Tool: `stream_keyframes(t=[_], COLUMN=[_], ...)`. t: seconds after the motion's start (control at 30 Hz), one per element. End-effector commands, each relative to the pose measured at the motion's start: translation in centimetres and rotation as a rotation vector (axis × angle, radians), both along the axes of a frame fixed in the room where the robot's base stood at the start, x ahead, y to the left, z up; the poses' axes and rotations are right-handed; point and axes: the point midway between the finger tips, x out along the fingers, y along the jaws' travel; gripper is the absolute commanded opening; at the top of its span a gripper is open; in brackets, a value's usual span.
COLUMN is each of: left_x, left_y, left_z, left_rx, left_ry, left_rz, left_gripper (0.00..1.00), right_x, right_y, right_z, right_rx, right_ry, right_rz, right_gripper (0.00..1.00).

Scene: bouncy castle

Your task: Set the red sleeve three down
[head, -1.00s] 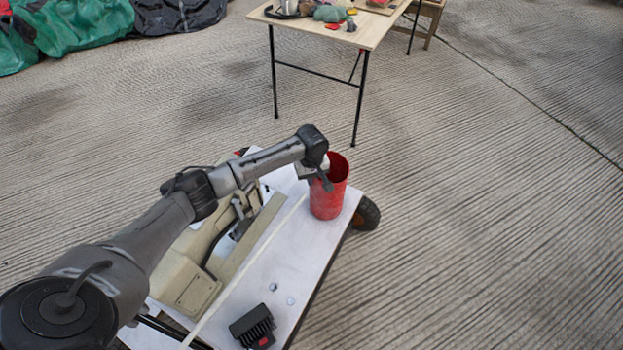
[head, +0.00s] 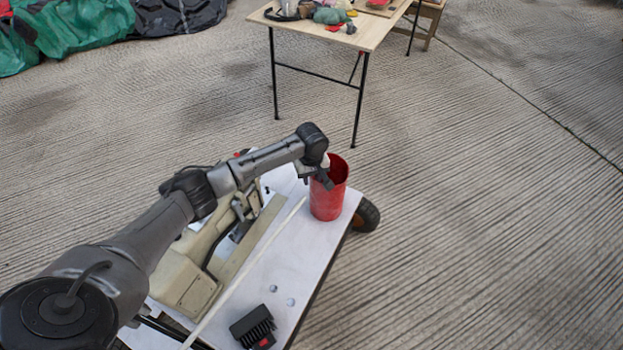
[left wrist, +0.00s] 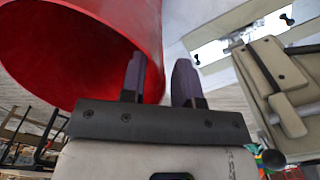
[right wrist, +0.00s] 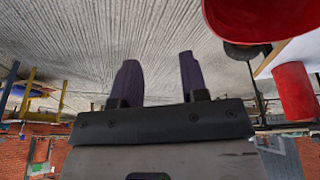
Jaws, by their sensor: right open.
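The red sleeve (head: 329,202), an open-topped red cylinder, stands upright on the white cart top near its far right corner. My left gripper (head: 318,176) is at its rim. In the left wrist view the sleeve (left wrist: 90,60) fills the upper left. My left gripper (left wrist: 158,80) is open there, one finger in front of the red opening and the other just outside the wall. I cannot tell whether a finger touches. My right gripper (right wrist: 158,75) is open and empty. A red cylinder (right wrist: 295,90) on a white top shows at the right of that view.
The white cart top (head: 290,262) also carries a beige machine (head: 190,272), a pale rod and a black brush-like block (head: 253,326). A wooden table (head: 335,38) with clutter stands behind. A large red curved object (right wrist: 245,18) is close above right of my right gripper.

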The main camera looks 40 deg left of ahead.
Motion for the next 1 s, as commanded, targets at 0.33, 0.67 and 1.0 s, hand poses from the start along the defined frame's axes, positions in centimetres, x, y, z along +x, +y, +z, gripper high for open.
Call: stream_keyframes(t=[0.33,0.67,1.0], left_x=[0.1,0.1,0.0], left_y=[0.0,0.0,0.0], left_z=[7.1,10.0,10.3], left_rx=[0.000,0.000,0.000], left_ry=[-0.002,-0.001,0.000], left_rz=[0.000,0.000,0.000], left_gripper=[0.29,0.29,0.29], right_x=[0.0,0.0,0.0], right_y=[-0.2,-0.2,0.0], right_z=[3.5,4.6,4.6], right_rx=[-0.008,-0.006,0.000], right_ry=[-0.003,-0.003,-0.003], right_rz=[0.006,0.005,0.000], right_gripper=[0.40,0.40,0.40])
